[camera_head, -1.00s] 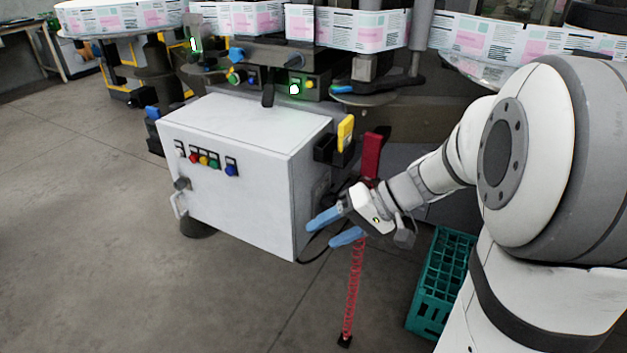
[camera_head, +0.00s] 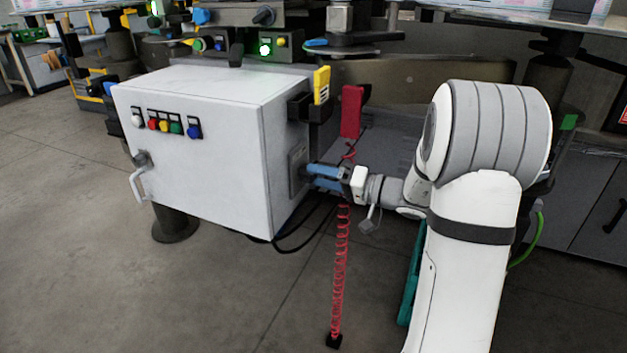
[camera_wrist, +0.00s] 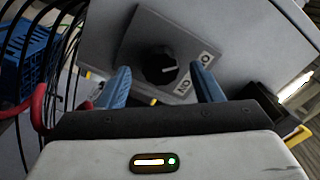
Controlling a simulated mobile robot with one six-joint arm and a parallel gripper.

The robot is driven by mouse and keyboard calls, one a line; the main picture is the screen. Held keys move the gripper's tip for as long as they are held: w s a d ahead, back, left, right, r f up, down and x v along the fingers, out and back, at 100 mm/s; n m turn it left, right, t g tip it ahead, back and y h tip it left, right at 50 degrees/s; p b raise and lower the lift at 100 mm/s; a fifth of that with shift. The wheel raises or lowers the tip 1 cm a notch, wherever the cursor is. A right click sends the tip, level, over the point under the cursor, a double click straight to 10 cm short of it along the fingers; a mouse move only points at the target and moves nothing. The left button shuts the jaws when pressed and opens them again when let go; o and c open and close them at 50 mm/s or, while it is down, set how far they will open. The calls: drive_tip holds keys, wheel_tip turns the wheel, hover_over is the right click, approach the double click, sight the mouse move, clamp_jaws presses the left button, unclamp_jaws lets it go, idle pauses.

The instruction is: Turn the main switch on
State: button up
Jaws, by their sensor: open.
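The main switch is a round black knob (camera_wrist: 157,68) with a light pointer mark, on a grey square plate (camera_wrist: 135,40) with small white lettered labels. In the head view the plate (camera_head: 297,172) is on the right side of the white cabinet (camera_head: 190,155). My gripper (camera_head: 312,177) is level with the plate, pointing at it from the right. In the wrist view my gripper (camera_wrist: 163,76) is open. Its two blue fingers appear on either side of the knob.
A yellow handle (camera_head: 321,85) and a red block (camera_head: 351,110) sit above the gripper. A red coiled cord (camera_head: 339,270) hangs below it. Coloured buttons (camera_head: 164,125) are on the cabinet front.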

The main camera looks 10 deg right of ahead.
drive_tip(key=shift+x, duration=1.05)
drive_tip(key=shift+c, duration=0.2)
drive_tip(key=c, duration=1)
